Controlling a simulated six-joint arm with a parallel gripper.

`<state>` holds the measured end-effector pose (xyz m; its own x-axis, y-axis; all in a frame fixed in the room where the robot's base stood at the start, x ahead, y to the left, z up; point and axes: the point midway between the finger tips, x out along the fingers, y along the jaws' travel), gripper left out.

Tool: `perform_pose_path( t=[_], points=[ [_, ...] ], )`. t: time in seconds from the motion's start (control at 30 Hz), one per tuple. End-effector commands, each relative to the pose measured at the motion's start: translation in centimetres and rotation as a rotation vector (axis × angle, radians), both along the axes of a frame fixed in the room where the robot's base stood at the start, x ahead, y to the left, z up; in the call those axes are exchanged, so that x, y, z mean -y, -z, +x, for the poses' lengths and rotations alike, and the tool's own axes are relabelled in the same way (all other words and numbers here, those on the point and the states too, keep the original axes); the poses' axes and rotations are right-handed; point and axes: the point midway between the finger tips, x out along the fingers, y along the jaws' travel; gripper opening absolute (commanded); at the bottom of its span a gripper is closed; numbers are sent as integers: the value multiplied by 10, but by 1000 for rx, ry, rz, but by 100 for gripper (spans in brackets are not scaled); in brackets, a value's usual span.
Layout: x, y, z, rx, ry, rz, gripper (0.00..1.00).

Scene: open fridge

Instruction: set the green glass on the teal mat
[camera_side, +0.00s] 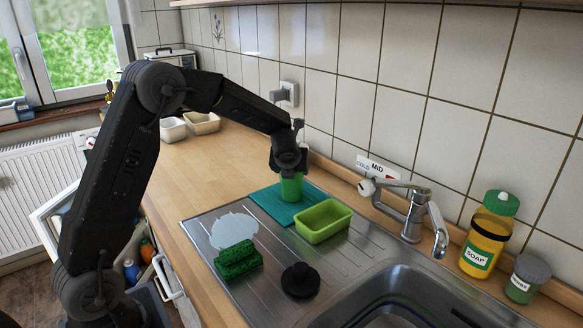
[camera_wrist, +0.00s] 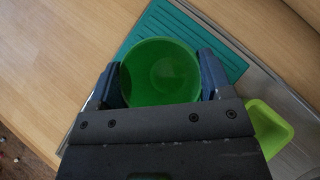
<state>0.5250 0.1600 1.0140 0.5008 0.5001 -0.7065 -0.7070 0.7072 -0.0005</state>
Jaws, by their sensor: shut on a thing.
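The green glass (camera_side: 291,188) is upright at the teal mat (camera_side: 267,202) in the side view. My gripper (camera_side: 289,172) is above it with its jaws around its upper part. In the wrist view my gripper (camera_wrist: 160,82) is shut on the green glass (camera_wrist: 160,70), one finger on each side of the rim. The teal mat (camera_wrist: 215,52) shows behind and to the right of the glass there. I cannot tell whether the glass's base touches the mat.
A light green tub (camera_side: 323,221) stands close to the right of the glass. A green sponge (camera_side: 238,260) and a black plug (camera_side: 300,280) lie on the steel drainer. The tap (camera_side: 412,212) and a soap bottle (camera_side: 486,240) are further right. The wooden counter (camera_side: 215,165) behind is mostly clear.

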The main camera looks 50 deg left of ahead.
Motion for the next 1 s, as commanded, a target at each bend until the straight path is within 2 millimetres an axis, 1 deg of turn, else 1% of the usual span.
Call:
perform_pose_path(
  t=[0.17, 0.2, 0.47, 0.67, 0.77, 0.87, 1.0],
  points=[
    [0, 2, 0, 2, 0, 0, 26],
    [0, 3, 0, 0, 0, 0, 73],
    [0, 3, 0, 0, 0, 0, 98],
    [0, 3, 0, 0, 0, 0, 98],
    [0, -1, 0, 1, -1, 0, 98],
    [5, -9, -5, 3, 2, 2, 98],
    [19, -28, -18, 4, 1, 0, 98]
  ],
)
